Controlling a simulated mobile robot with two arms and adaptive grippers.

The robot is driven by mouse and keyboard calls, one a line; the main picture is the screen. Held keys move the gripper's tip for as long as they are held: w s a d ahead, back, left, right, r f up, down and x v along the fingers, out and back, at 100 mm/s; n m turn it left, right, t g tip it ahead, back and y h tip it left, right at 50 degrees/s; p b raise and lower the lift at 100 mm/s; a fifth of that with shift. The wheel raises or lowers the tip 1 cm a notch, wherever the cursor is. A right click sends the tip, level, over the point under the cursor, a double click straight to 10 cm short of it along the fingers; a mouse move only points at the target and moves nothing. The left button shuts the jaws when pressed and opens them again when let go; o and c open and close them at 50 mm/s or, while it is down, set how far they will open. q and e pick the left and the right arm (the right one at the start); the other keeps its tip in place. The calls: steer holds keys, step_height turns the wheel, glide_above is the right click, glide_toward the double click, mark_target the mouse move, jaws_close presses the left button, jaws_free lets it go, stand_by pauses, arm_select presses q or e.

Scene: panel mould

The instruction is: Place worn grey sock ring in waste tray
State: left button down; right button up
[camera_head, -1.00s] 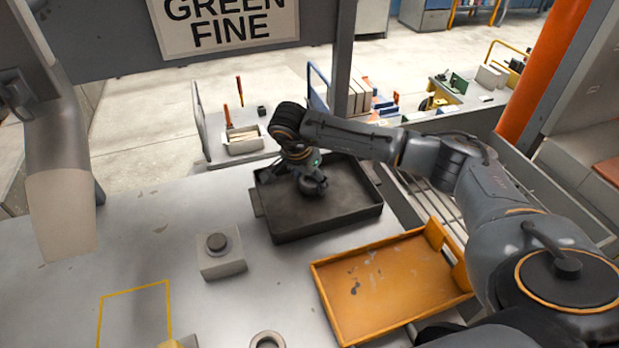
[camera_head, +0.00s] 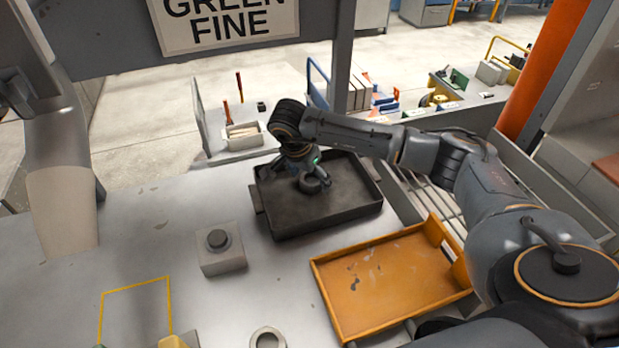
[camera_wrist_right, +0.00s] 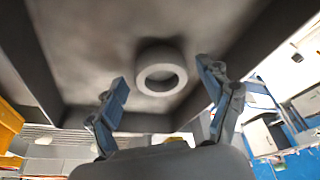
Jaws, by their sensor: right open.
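A dark grey ring (camera_head: 311,185), which looks like the worn sock ring, lies on the floor of the dark grey tray (camera_head: 330,227). My right gripper (camera_head: 300,179) is over this tray with its fingers spread to either side of the ring. In the right wrist view the ring (camera_wrist_right: 162,74) shows between and beyond the open fingertips, with a gap on both sides.
An orange tray (camera_head: 322,277) stands to the right on the grey table. A light grey ring (camera_head: 267,338) is at the near edge. A yellow outlined area (camera_head: 135,290) is at the lower left.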

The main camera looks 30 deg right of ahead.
steer(key=b+v, duration=0.2)
steer(key=v, duration=0.9)
steer(key=shift+r, duration=0.3)
steer(key=shift+f, duration=0.1)
